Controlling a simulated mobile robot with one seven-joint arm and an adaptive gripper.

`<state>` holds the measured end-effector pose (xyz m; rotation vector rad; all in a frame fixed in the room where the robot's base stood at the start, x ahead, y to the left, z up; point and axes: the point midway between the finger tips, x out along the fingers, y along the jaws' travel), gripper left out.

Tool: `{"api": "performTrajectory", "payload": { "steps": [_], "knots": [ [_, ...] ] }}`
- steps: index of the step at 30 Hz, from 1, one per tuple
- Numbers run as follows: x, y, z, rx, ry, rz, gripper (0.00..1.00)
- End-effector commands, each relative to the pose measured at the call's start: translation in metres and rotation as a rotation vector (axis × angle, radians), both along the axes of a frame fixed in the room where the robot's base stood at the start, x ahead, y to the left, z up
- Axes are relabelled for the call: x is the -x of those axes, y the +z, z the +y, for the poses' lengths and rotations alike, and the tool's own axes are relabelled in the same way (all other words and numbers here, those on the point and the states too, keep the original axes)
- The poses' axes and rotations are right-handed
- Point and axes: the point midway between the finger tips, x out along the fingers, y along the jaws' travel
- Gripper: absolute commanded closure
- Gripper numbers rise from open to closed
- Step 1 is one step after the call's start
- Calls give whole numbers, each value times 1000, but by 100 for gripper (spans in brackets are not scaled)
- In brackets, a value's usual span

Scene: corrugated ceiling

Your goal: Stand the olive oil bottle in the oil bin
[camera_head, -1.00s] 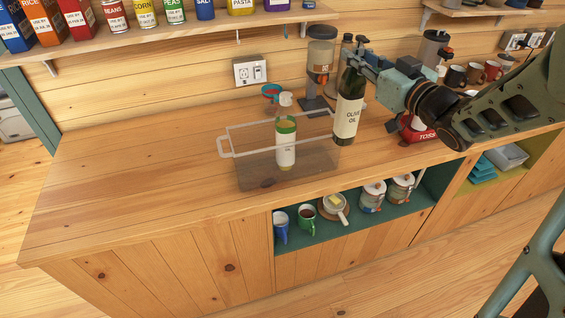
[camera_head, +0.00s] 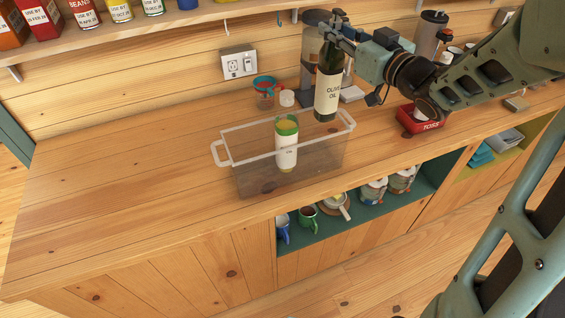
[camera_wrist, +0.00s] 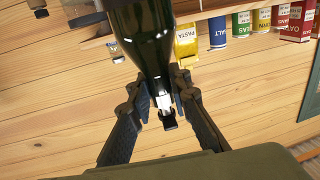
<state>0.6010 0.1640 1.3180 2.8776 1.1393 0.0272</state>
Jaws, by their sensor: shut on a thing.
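The olive oil bottle (camera_head: 328,92) is dark green with a cream label reading "OLIVE OIL". My gripper (camera_head: 338,22) is shut on its neck and holds it upright, above and behind the bin's right end. In the wrist view the dark bottle (camera_wrist: 145,35) runs between the fingers of my gripper (camera_wrist: 163,98). The oil bin (camera_head: 220,153) is a clear box with a pale rim and handles, standing on the wooden counter. Another bottle (camera_head: 286,155), with a white label and green top, stands inside it. The bin's right part looks empty.
A red box (camera_head: 420,122) marked "TOSS" stands on the counter to the right. A measuring cup (camera_head: 265,92) and a dispenser (camera_head: 311,60) stand behind the bin. A shelf (camera_head: 205,24) runs above. The counter's left side (camera_head: 120,190) is clear.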

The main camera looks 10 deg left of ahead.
Motion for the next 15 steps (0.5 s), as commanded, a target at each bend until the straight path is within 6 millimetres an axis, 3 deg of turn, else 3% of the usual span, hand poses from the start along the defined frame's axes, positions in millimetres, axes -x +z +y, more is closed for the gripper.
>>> {"api": "performTrajectory", "payload": {
  "steps": [3, 15],
  "knots": [
    [0, 2, 0, -1, 0, -4, 100],
    [0, -55, 0, -3, 1, -1, 100]
  ]
}}
